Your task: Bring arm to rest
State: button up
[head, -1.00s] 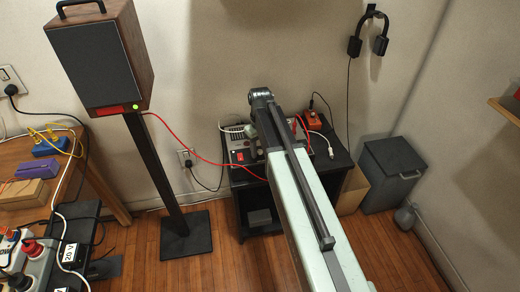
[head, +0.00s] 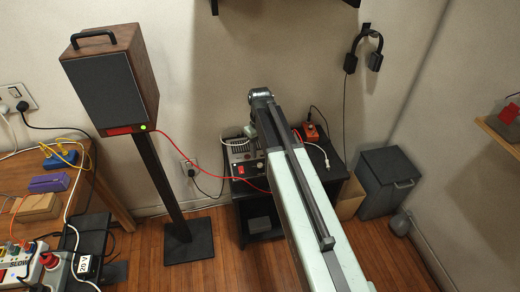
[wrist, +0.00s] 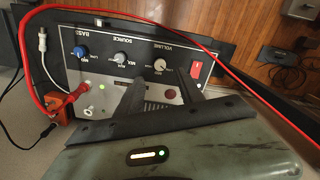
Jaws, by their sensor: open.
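My gripper (wrist: 160,78) shows in the wrist view with its two dark fingers apart and nothing visible between them. Beyond the fingers is the black front panel of an amplifier (wrist: 110,40), seen upside down, with several knobs and a red switch (wrist: 196,70). I cannot tell whether the fingers touch it. In the head view my pale arm (head: 315,215) reaches forward from the bottom right. Its far end is over the amplifier (head: 240,168) on a black stand (head: 255,212). The arm hides my fingertips there.
A red cable (head: 200,153) runs from the wooden speaker (head: 110,80) towards the amplifier.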

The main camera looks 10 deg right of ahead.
jog(key=shift+f, duration=0.1)
dwell(0.3)
jog(key=s+r+m+p, duration=0.2)
jog(key=s+r+p, duration=0.1)
jog(key=s, duration=0.4)
jog(key=s+r+m+p, duration=0.2)
jog(key=s+r+p, duration=0.1)
jog(key=s, duration=0.5)
jog(key=shift+r+m, duration=0.25)
jog(key=shift+m, duration=0.05)
